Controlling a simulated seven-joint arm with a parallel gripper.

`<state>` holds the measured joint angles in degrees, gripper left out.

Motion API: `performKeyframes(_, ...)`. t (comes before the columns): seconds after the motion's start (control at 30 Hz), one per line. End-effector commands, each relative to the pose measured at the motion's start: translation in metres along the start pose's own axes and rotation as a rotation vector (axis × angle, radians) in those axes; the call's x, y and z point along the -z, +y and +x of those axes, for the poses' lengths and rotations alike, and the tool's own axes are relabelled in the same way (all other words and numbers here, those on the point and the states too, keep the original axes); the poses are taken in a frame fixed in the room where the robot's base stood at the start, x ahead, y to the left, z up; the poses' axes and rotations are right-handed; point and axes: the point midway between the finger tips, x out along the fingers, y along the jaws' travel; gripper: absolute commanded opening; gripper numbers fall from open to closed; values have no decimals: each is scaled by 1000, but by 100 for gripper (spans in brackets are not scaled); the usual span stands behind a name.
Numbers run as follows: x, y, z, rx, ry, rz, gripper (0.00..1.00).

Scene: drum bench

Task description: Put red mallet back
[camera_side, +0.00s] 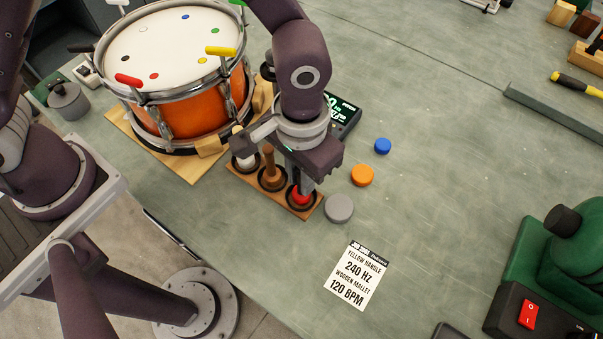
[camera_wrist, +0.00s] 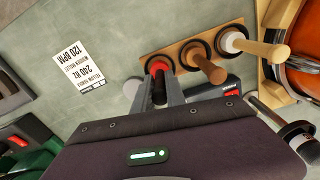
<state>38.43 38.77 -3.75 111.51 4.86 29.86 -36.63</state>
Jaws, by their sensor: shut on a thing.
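The red mallet (camera_side: 301,196) is upright at the near right end of the wooden rack (camera_side: 316,212), its red head low in the black ring there. In the wrist view, the red head (camera_wrist: 158,66) shows inside the end ring and a dark handle rises between my fingers. My gripper (camera_side: 303,181) points down over that ring and is shut on the mallet's handle. A brown wooden mallet (camera_side: 269,168) stands in the middle ring and a white-headed mallet (camera_side: 245,160) in the far ring. Whether the red head touches the rack bottom is hidden.
An orange drum (camera_side: 190,105) with coloured handles stands left of the rack, and a display box (camera_side: 345,112) behind my gripper. Grey (camera_side: 339,208), orange (camera_side: 362,175) and blue (camera_side: 382,146) discs lie to the right.

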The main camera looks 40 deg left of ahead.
Motion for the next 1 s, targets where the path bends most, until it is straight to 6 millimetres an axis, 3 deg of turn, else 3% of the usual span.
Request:
performKeyframes(0.3, 0, 0, 3, 1, -1, 0, 0)
performKeyframes(0.33, 0, 0, 3, 1, -1, 0, 18)
performKeyframes(0.43, 0, 0, 3, 0, 0, 0, 38)
performKeyframes(0.77, 0, 0, 0, -1, 1, 0, 38)
performKeyframes(0.87, 1, 1, -15, -2, 4, 0, 38)
performKeyframes(1.0, 1, 1, -54, -4, 6, 0, 38)
